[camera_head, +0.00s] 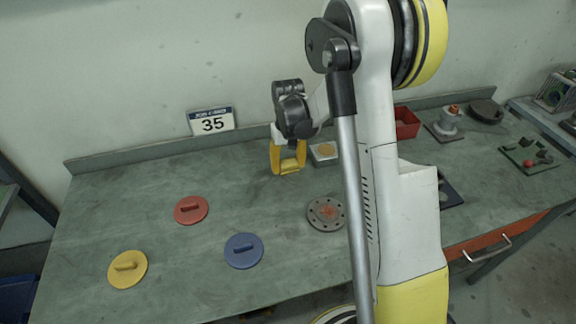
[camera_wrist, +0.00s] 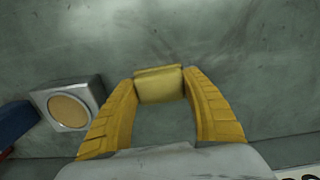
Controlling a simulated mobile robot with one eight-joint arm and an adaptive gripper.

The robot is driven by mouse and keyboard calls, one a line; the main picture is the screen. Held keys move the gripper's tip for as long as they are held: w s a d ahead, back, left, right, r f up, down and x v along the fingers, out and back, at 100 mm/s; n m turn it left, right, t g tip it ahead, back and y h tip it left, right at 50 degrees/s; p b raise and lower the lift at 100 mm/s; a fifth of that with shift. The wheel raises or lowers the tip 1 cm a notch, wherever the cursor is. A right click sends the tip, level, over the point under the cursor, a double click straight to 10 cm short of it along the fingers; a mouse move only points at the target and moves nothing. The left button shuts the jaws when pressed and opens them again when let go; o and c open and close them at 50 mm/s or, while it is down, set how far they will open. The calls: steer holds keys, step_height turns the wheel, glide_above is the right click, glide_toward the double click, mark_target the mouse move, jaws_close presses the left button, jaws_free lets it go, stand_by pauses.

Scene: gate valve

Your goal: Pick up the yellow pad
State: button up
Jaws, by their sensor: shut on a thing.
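The yellow pad (camera_wrist: 159,85) is a small block between the two yellow fingertips of my gripper (camera_wrist: 162,92) in the wrist view. The fingers are shut on its two sides. In the head view my gripper (camera_head: 287,160) points down over the back middle of the bench, and the pad (camera_head: 290,166) shows between the fingertips. I cannot tell from these views how high the pad is above the bench.
A silver block with a tan round face (camera_head: 324,153) stands close right of my gripper; it also shows in the wrist view (camera_wrist: 68,107). Red (camera_head: 191,210), blue (camera_head: 244,251) and yellow (camera_head: 127,269) handled discs lie at left and front. A round flange (camera_head: 326,213) lies front right.

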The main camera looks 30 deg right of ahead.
mark_target(288, 162)
step_height(288, 162, up, 5)
steer(key=shift+f+p, duration=0.15)
steer(key=shift+p, duration=0.95)
steer(key=s+d+r+p, duration=0.1)
steer(key=s+r, duration=0.1)
steer(key=s, duration=0.1)
steer(key=s+d+r+p, duration=0.1)
steer(key=s+r, duration=0.1)
steer(key=s, duration=0.2)
steer(key=s+d+r+p, duration=0.1)
steer(key=s+d+r, duration=0.1)
steer(key=s, duration=0.2)
steer(key=shift+r, duration=0.15)
